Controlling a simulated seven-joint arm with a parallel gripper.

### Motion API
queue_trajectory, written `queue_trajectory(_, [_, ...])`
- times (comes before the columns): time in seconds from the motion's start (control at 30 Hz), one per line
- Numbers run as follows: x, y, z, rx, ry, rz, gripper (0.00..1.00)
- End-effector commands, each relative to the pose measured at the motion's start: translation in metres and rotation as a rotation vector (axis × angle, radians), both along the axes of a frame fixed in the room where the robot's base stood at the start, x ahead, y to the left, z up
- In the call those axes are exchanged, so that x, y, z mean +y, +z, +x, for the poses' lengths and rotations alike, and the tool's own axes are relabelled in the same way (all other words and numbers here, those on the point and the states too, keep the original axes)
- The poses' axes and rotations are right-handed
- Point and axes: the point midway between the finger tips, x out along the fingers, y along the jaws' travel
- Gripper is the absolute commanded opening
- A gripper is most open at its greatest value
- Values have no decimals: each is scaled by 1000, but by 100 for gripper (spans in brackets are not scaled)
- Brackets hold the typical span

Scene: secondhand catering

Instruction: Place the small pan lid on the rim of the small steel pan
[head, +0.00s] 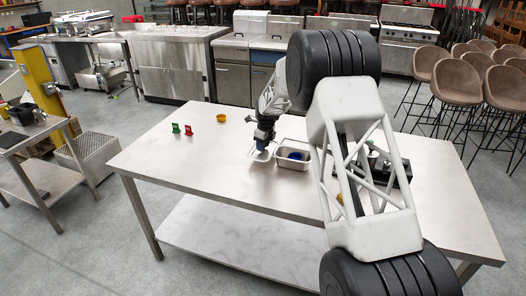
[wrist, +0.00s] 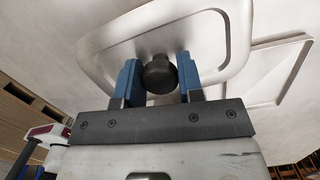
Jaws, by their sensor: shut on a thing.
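My gripper (head: 262,143) is over the middle of the steel table. In the wrist view its two blue fingers (wrist: 158,80) are shut on the black knob (wrist: 159,75) of the small pan lid. The lid (wrist: 215,50) is a pale steel rectangle with rounded corners. In the head view the lid (head: 259,156) shows below my fingers, just left of the small steel pan (head: 283,164). I cannot tell whether it touches the table. The pan is open at the top, with something blue inside. My arm hides the area right of the pan.
A green item (head: 176,128), a red item (head: 188,130) and a yellow bowl (head: 221,117) stand on the table's left half. A dark appliance (head: 401,176) is partly hidden behind my arm. The front left of the steel table (head: 190,165) is clear.

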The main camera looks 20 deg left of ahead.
Motion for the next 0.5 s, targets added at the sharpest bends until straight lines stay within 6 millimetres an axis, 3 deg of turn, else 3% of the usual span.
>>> queue_trajectory(0.3, [0, 47, 0, -1, 0, 1, 4])
queue_trajectory(0.5, [0, 58, 0, 0, 0, 0, 4])
